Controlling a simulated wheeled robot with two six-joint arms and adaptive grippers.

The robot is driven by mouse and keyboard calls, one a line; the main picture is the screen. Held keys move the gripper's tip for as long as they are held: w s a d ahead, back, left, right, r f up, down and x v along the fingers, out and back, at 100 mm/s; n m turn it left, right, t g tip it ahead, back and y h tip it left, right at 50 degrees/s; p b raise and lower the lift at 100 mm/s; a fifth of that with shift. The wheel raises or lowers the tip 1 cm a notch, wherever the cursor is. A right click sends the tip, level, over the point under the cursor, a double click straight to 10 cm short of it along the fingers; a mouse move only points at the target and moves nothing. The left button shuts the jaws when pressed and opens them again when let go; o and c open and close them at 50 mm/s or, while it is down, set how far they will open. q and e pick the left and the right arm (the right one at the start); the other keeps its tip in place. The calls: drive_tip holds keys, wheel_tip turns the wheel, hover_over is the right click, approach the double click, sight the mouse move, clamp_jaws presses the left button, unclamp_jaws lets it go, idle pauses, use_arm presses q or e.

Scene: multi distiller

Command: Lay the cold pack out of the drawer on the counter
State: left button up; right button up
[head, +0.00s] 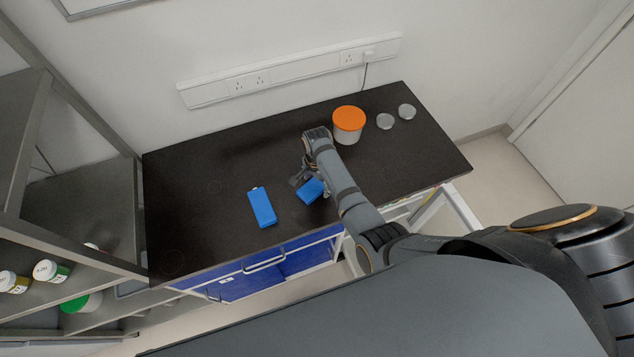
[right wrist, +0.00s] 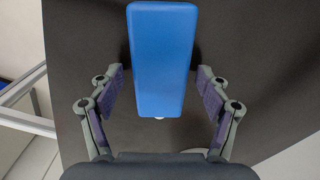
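A blue cold pack (head: 310,190) with a small white cap is on the dark counter (head: 205,190), partly hidden by my right gripper in the head view. In the right wrist view the pack (right wrist: 162,60) lies between the fingers of my right gripper (right wrist: 160,85). The finger pads stand apart from its sides, with gaps showing, so the gripper is open around it. A second blue pack (head: 262,207) lies on the counter to the left. Blue drawer fronts (head: 265,262) show below the counter's front edge; the drawer interior is not clearly visible. My left gripper is out of view.
Shelving with jars (head: 50,271) stands at the left. The counter's left part is clear.

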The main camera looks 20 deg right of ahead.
sight(317, 184)
wheel_tip(317, 184, up, 12)
drive_tip(key=b, duration=0.1)
idle(0.5)
drive_tip(key=shift+r, duration=0.1)
